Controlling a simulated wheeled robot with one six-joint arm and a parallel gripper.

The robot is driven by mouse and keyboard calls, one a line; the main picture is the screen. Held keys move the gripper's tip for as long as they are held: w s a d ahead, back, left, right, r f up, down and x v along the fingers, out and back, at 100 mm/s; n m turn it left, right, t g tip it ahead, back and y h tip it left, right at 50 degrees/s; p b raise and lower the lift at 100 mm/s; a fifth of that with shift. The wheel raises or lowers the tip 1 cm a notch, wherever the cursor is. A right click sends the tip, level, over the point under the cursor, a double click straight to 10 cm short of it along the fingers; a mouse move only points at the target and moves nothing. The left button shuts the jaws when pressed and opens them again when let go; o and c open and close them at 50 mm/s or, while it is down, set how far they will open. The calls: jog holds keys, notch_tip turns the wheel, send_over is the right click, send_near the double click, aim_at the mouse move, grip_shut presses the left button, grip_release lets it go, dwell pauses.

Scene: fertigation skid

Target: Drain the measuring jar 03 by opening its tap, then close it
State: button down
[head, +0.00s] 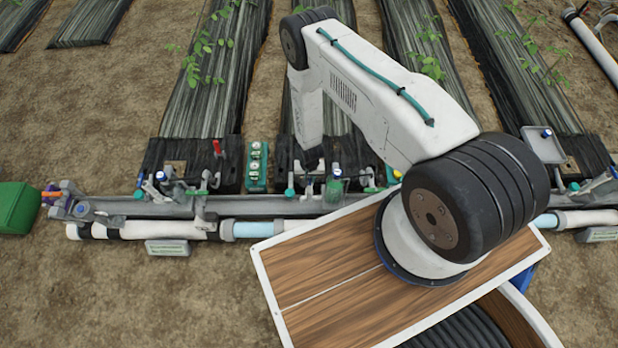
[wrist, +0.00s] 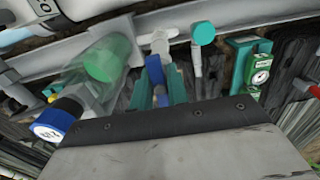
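A clear measuring jar (wrist: 103,68) with a green end and a blue labelled cap (wrist: 52,128) lies left of my gripper in the wrist view. In the head view the small green jar (head: 334,187) stands just right of my gripper (head: 313,160). The teal fingers of my gripper (wrist: 162,80) point at a pale fitting with a white cross-shaped end (wrist: 158,40). Blue parts show at the fingertips. I cannot tell whether these belong to a tap handle or whether the fingers touch it. The jar's number is not readable.
A turquoise knob (wrist: 203,34) and a green block with a gauge (wrist: 260,70) are close on the right in the wrist view. The grey rail (head: 130,207) and pipe run across the head view. A green box (head: 18,207) is at left.

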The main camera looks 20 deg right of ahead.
jog(key=n, duration=0.4)
jog(key=shift+n, duration=0.3)
jog(key=n, duration=0.4)
jog(key=shift+n, duration=0.3)
jog(key=n, duration=0.4)
jog(key=shift+n, duration=0.3)
jog(key=n, duration=0.5)
jog(key=shift+n, duration=0.4)
dwell(5.0)
